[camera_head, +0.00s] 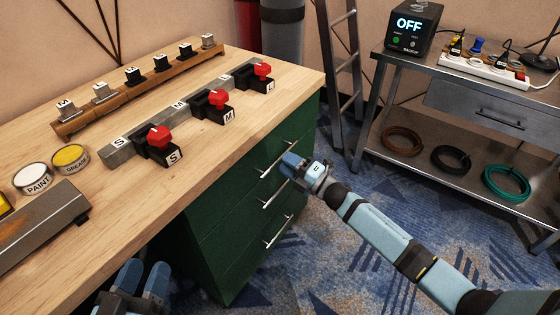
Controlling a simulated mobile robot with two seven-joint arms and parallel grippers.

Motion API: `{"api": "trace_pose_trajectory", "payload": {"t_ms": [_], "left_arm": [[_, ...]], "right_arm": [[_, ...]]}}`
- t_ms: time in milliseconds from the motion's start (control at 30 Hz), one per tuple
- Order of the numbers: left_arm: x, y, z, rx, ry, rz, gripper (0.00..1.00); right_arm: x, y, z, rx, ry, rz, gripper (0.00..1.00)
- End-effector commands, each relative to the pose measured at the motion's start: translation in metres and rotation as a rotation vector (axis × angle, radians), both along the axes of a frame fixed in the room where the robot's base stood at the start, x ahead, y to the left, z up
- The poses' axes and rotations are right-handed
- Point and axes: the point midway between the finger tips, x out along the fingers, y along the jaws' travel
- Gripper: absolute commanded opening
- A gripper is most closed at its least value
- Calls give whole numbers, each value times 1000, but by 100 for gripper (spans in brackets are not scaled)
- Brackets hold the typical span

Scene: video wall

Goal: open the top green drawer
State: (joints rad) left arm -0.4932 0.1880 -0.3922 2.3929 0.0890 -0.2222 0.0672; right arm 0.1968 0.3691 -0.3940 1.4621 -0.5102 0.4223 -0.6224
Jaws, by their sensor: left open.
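The green drawer cabinet (228,262) stands under the wooden workbench. Its top green drawer (245,163) looks shut, and its thin metal bar handle (272,160) slants across the front. My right gripper (292,163) is at the cabinet front, right beside the top handle and above the middle handle. Its fingers point toward the drawer face; I cannot tell whether they touch the handle or whether the jaws are open or shut. My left gripper (140,280) is at the bottom left, beside the bench edge, open with nothing between its fingers.
The workbench top (215,150) holds red-knobbed switches (159,137), a wooden rack of labelled blocks (133,76) and paint and grease cans (70,158). The middle handle (276,198) and bottom handle (278,233) lie below. A metal cart (450,185) stands right; carpet between is free.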

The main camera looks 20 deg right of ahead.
Motion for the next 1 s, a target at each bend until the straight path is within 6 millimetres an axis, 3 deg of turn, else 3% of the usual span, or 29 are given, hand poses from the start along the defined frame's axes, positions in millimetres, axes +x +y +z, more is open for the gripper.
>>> {"api": "trace_pose_trajectory", "payload": {"t_ms": [200, 567, 733, 1000], "left_arm": [[-1, -2, 7, -24, -36, -9, 45], [-2, -3, 12, -31, -48, -11, 45], [-2, -3, 12, -31, -48, -11, 45], [-1, -3, 11, -28, -45, -11, 45]], "right_arm": [[20, 15, 4, 0, 0, 0, 36], [23, 19, 6, 0, 1, 0, 36], [23, 18, 6, 0, 1, 0, 0], [22, 17, 6, 0, 2, -1, 0]]}}
